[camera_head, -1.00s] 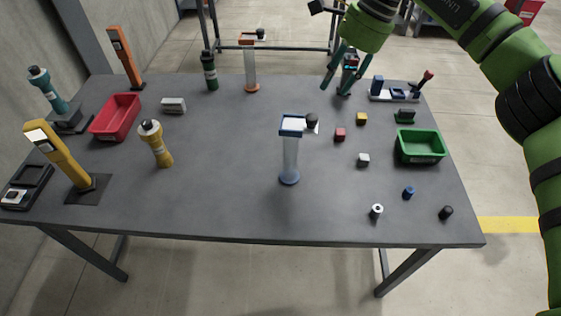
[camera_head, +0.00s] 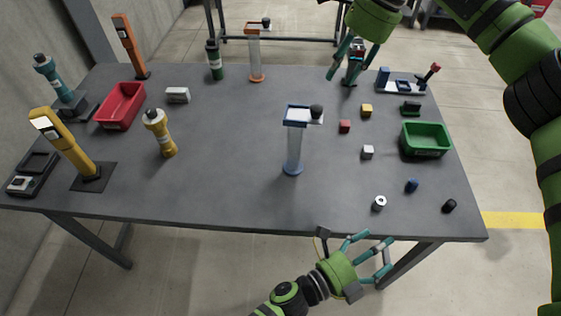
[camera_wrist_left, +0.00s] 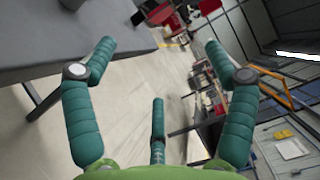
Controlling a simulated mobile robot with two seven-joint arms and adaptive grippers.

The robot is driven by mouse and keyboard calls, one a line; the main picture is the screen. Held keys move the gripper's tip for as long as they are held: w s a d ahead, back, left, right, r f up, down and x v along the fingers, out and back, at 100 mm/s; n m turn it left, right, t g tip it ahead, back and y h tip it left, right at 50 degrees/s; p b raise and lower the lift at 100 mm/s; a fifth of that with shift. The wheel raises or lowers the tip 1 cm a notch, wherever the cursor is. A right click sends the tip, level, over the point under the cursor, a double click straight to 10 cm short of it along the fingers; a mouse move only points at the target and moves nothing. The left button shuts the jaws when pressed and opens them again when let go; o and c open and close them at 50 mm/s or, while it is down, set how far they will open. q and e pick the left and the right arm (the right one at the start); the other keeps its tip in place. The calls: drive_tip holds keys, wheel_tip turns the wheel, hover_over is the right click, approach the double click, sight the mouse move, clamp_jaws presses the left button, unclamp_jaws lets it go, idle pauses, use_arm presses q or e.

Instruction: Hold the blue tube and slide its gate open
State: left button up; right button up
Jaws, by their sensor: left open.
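The blue tube (camera_head: 294,150) is a clear upright tube with a blue base and a blue collar, standing at the middle of the table. My left gripper (camera_head: 381,257) is open and empty in front of the table's front edge, low and right of the tube. The left wrist view shows its spread fingers (camera_wrist_left: 150,75) with floor between them. My right gripper (camera_head: 350,72) has spread fingers over the far right of the table, around or before a dark object.
An orange tube (camera_head: 256,58) stands behind. A yellow bottle (camera_head: 160,135) and red bin (camera_head: 122,106) are left; a green bin (camera_head: 427,141) and several small blocks are right. The table's front edge (camera_head: 270,228) lies between my left gripper and the tube.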

use_arm(q)
drive_tip(key=w+a+m, duration=0.1)
drive_tip(key=w+m, duration=0.1)
drive_tip(key=w+a+r+m+t+y, duration=0.1)
drive_tip(key=w+a+m, duration=0.1)
drive_tip(key=w+m, duration=0.1)
drive_tip(key=w+a+r+m+y, duration=0.1)
drive_tip(key=w+m, duration=0.1)
drive_tip(key=w, duration=0.1)
drive_tip(key=shift+a+r+m+t, duration=0.2)
drive_tip(key=shift+a+m+t, duration=0.1)
drive_tip(key=shift+m, duration=0.1)
drive_tip(key=w+a+r+m+t+y, duration=0.2)
drive_tip(key=w+a+r+m+t, duration=0.1)
drive_tip(key=w+a+r+m, duration=0.25)
drive_tip(key=n+t+y, duration=0.3)
drive_tip(key=n+y, duration=0.1)
drive_tip(key=y, duration=0.2)
approach(288, 148)
drive_tip(key=x, duration=0.4)
drive_tip(key=shift+w+d+r, duration=0.2)
drive_tip(key=shift+w+r, duration=0.15)
drive_tip(key=shift+r, duration=0.05)
drive_tip(key=shift+w+n, duration=0.25)
drive_tip(key=shift+w, duration=0.1)
drive_tip(key=shift+f+x, duration=0.2)
drive_tip(key=shift+x, duration=2.9)
drive_tip(key=shift+d, duration=0.1)
